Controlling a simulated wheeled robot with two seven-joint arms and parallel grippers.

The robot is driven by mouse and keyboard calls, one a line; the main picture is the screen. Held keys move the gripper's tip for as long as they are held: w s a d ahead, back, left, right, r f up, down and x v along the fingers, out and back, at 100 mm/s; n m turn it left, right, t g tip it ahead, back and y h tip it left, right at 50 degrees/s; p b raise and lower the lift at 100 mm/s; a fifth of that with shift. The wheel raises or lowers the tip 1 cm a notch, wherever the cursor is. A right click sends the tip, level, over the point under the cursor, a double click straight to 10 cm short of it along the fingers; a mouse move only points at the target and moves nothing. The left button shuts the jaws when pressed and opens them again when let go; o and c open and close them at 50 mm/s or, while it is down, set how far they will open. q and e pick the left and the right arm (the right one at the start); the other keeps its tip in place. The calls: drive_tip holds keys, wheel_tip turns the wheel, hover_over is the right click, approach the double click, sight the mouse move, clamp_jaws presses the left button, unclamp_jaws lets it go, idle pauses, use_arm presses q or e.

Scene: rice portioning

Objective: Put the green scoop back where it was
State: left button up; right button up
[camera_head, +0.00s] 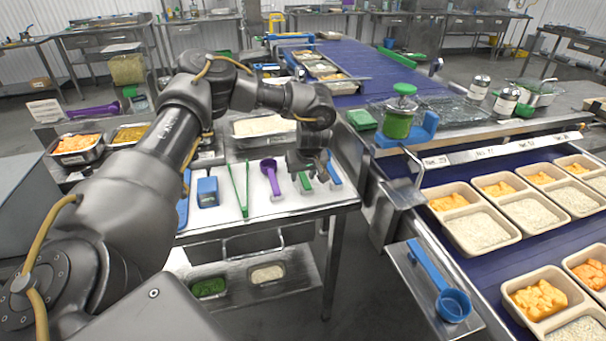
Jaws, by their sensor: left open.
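The green scoop (304,181) is on the white mat on the metal side table, largely hidden beneath my left gripper; only part of its green surface shows. My left gripper (311,174) is open, pointing down right over the scoop, at the right end of the row of tools. I cannot tell whether its fingers touch the scoop. My right gripper is out of view.
A blue handle (333,171) is just right. Another blue scoop (452,303) rests on a shelf by the conveyor with food trays (509,240).

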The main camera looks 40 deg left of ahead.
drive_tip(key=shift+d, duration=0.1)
use_arm(q)
drive_tip(key=shift+r, duration=0.2)
drive_tip(key=v, duration=1.2)
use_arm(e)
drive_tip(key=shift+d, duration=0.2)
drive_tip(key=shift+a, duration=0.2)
use_arm(q)
drive_tip(key=shift+f, duration=0.1)
